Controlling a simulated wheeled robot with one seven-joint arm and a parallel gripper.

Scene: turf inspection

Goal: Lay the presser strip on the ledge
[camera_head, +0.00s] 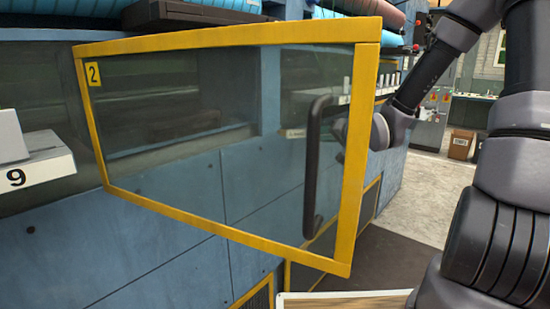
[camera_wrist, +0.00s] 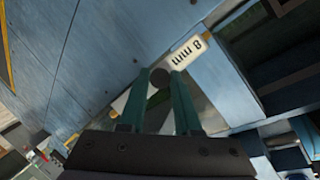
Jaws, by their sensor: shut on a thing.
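In the wrist view, my gripper (camera_wrist: 160,80) has its two green fingers shut on a dark round knob. A pale tag reading "8 mm" (camera_wrist: 188,52) shows just past the fingertips. I take this knob and tag to be part of the presser strip; most of its body is hidden by the fingers. In the head view, my arm reaches behind the yellow-framed clear door (camera_head: 361,140), and the gripper and strip cannot be made out there. The ledge is seen only dimly through the door, and I cannot tell which surface it is.
The door, marked 2, stands swung out, with a dark upright handle (camera_head: 314,165). A white holder marked 9 (camera_head: 40,172) is at the left. Blue machine panels (camera_head: 175,190) lie below. Open floor (camera_head: 430,205) shows at the right, with a cardboard box (camera_head: 461,144) further back.

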